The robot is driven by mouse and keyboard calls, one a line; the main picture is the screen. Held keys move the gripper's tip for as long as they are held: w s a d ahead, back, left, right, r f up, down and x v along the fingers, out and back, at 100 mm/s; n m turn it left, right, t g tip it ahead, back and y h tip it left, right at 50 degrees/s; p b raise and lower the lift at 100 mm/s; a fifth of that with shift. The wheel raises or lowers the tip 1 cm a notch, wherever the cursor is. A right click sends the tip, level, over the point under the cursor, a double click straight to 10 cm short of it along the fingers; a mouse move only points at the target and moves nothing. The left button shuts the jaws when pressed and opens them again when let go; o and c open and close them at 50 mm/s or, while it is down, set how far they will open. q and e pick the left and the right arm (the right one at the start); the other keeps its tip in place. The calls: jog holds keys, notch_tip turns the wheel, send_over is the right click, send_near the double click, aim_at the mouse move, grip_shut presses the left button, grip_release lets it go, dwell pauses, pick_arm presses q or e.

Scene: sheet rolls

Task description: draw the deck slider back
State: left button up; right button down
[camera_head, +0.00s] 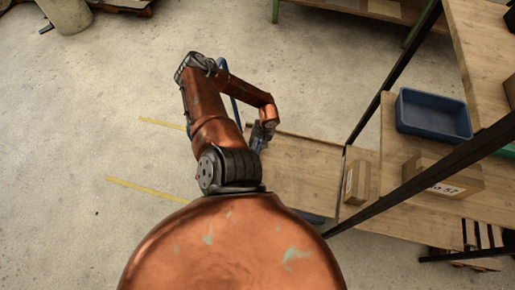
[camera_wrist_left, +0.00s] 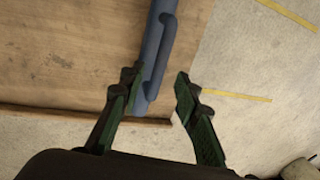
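A flat wooden deck (camera_head: 300,170) lies to the right of my left arm in the head view; it also fills the left of the left wrist view (camera_wrist_left: 60,60). A blue-grey bar with a raised grip (camera_wrist_left: 161,52) runs along the deck's edge in the wrist view. My left gripper (camera_head: 262,136) is over the deck's far left corner in the head view. In the wrist view its two green-black fingers (camera_wrist_left: 157,80) are spread apart, one on either side of the bar. Contact with the bar cannot be told. My right gripper is not in view.
A cardboard box (camera_head: 356,182) stands by the deck's right edge. A shelf rack with a dark post (camera_head: 395,75), a blue bin (camera_head: 433,114) and a labelled box (camera_head: 443,182) are at the right. Yellow floor lines (camera_head: 150,188) and open concrete floor lie left.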

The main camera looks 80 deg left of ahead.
aim_at(255, 148)
pick_arm(q)
jog(key=shift+s+a+f+b, duration=0.1)
jog(key=shift+s+f+b, duration=0.1)
jog(key=shift+f, duration=0.65)
jog(key=shift+s+f+b, duration=0.1)
jog(key=shift+f+b, duration=0.1)
jog(key=shift+f, duration=0.65)
grip_shut()
